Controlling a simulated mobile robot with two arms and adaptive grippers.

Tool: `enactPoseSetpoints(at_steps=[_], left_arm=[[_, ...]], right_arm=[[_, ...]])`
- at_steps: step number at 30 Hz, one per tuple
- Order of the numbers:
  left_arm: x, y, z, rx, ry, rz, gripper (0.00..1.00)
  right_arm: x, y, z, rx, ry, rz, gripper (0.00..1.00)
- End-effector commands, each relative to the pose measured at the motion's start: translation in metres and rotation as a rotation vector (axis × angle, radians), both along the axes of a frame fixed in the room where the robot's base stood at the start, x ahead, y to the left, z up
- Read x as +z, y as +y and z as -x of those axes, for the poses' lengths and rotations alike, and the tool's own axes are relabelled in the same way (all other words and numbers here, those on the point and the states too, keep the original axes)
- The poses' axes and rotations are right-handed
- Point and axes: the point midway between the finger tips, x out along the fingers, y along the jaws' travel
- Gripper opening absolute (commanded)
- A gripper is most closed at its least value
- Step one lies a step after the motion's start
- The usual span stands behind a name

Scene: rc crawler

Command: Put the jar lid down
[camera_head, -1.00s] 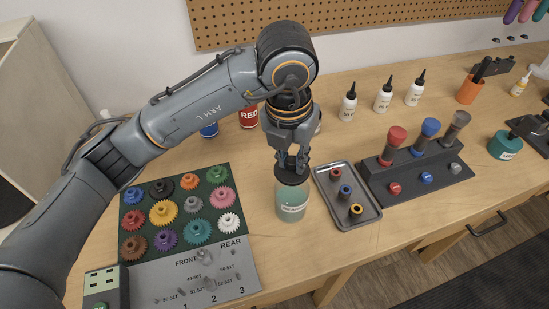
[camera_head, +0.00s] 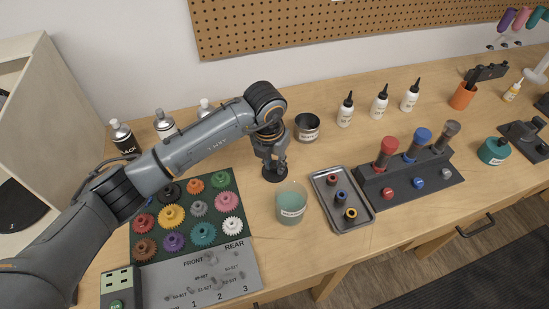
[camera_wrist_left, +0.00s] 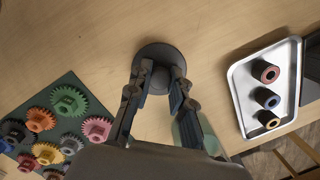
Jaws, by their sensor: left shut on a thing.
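My left gripper (camera_head: 273,162) points down and is shut on the dark jar lid (camera_head: 276,174). The lid is a dark round disc with a knob, and it also shows in the left wrist view (camera_wrist_left: 158,56) between the fingertips of my left gripper (camera_wrist_left: 160,78). The lid is at or just above the wooden table; I cannot tell whether it touches. The open jar (camera_head: 291,205), with green contents and a white label, stands in front of the lid and a little to its right. In the left wrist view the jar is partly hidden behind a finger. My right gripper is not in view.
A gear board (camera_head: 240,238) with several coloured gears lies to the left. A metal tray (camera_head: 362,222) with three small rollers is right of the jar. A grey can (camera_head: 307,126) stands behind. Bare table (camera_head: 330,153) lies between the can and tray.

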Motion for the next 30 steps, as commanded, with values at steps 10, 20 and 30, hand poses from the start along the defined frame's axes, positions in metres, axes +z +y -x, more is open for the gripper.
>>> enactPoseSetpoints(at_steps=[10,20,30], left_arm=[[-0.003,0.000,0.000,0.000,-0.001,0.000,0.25],[-0.003,0.000,0.000,0.001,-0.001,0.001,0.44],[0.030,0.002,0.002,-0.001,-0.008,0.002,0.44]], right_arm=[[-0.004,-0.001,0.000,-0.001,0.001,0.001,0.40],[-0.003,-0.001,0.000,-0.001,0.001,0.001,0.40],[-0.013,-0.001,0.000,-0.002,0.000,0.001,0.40]])
